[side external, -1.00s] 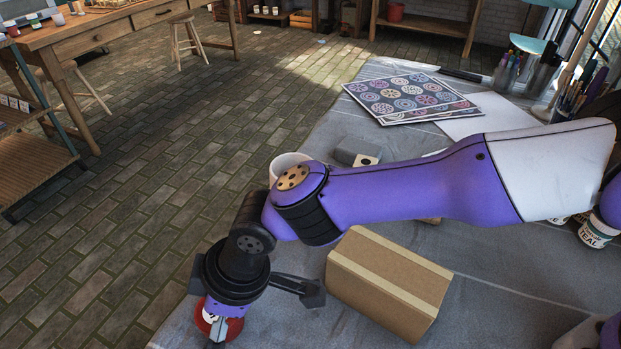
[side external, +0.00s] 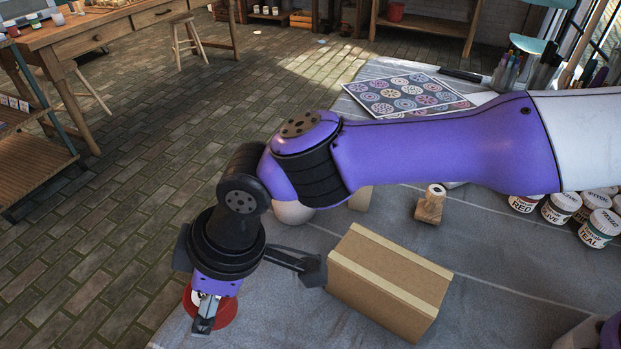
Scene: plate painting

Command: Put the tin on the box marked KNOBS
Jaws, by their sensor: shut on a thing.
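A round red tin (side external: 229,311) is at the lower left, under my wrist. My gripper (side external: 204,322) points down over it and is shut on it. The fingers and wrist hide much of the tin. I cannot tell whether it touches the table or is just above it. A closed cardboard box (side external: 385,285) with a pale tape strip stands to the right of my gripper, apart from it. No KNOBS marking shows on its visible faces.
A wooden block with a pale round top (side external: 430,204) stands behind the box. A white rounded vessel (side external: 293,213) and a tan block (side external: 361,199) are partly hidden by my arm. Paint jars (side external: 560,208) stand at the right. Patterned sheets (side external: 405,94) lie at the back.

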